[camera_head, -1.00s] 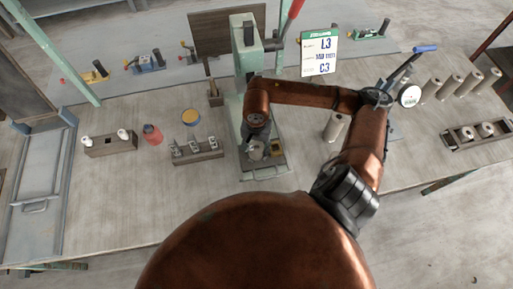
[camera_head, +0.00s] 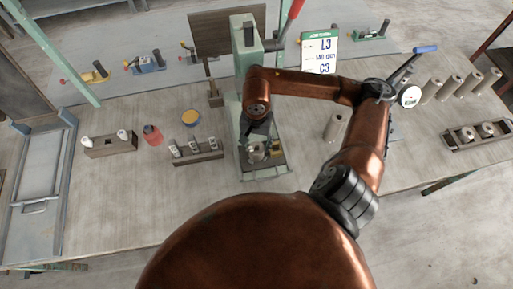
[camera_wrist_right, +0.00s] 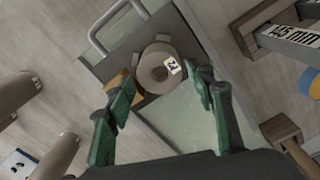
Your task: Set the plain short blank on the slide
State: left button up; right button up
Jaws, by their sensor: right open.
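The slide (camera_wrist_right: 108,58) has a bent-rod handle. My right gripper (camera_head: 258,138) is over the slide. In the right wrist view its two fingers (camera_wrist_right: 162,80) are open, one on each side of the blank, with visible gaps. My left gripper is not in view.
The green press (camera_head: 247,65) rises behind the slide. A wooden rack (camera_head: 197,153) with metal pieces stands to its left. A single tall blank (camera_head: 334,127) stands to the right, partly near my arm. Several more blanks (camera_head: 452,86) stand farther right.

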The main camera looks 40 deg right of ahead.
aim_at(257, 150)
notch_tip(257, 150, up, 8)
jog(key=shift+f, duration=0.2)
dwell(0.3)
